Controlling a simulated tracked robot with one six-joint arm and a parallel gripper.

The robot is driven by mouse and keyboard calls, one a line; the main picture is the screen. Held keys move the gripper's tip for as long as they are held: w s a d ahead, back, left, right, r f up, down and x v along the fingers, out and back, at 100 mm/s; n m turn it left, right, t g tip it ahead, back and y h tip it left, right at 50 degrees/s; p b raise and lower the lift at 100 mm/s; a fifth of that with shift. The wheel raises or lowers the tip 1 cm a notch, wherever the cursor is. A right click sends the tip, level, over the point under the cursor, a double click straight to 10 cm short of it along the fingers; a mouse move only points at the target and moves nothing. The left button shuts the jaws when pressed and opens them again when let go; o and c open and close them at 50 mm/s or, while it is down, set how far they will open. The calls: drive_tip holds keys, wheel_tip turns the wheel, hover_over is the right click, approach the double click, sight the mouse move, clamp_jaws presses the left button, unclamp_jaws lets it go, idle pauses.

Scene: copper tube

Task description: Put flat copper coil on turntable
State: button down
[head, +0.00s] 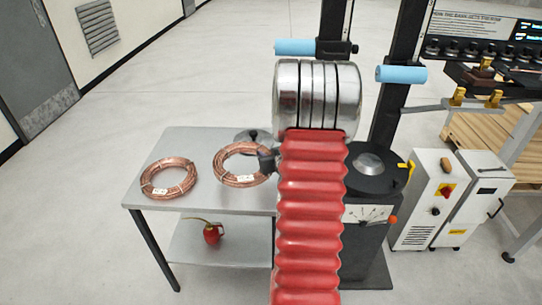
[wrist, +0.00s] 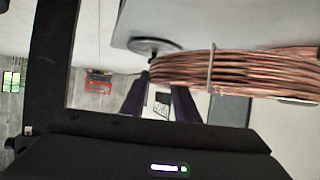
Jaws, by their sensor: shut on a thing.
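One flat copper coil (head: 232,178) is over the grey table, its right edge at my gripper (head: 266,158). My gripper is shut on this coil's rim. In the wrist view the same coil (wrist: 240,75) shows edge-on, level, with a tie band around it, and my dark fingers (wrist: 158,103) are at its left end. I cannot tell whether it touches the table. A second copper coil (head: 168,190) lies flat at the table's left. The turntable (head: 386,183), a black disc with a silver hub, is empty to the right. My red arm hides part of the space between.
The grey table (head: 200,140) has a small grey disc (head: 249,134) near its back, and a red object (head: 212,234) sits on its lower shelf. The turntable's base (head: 368,215) has a dial. White cabinets (head: 425,190) and a wooden pallet (head: 480,135) stand farther right.

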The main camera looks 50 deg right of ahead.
drive_tip(key=n+t+y, duration=0.1)
drive_tip(key=n, duration=0.1)
approach(232, 154)
drive_tip(key=w, duration=0.3)
drive_tip(key=w+a+r+n+y, duration=0.15)
drive_tip(key=w+a, duration=0.25)
drive_tip(key=a, duration=0.8)
drive_tip(key=w+a+r+n+y, duration=0.1)
drive_tip(key=w+a+r+y, duration=0.15)
drive_tip(key=a, duration=0.85)
drive_tip(key=a+r+n+y, duration=0.1)
drive_tip(key=a, duration=1.3)
drive_tip(key=shift+r+t, duration=0.2)
drive_tip(key=shift+t, duration=0.2)
drive_tip(key=shift+n, duration=0.25)
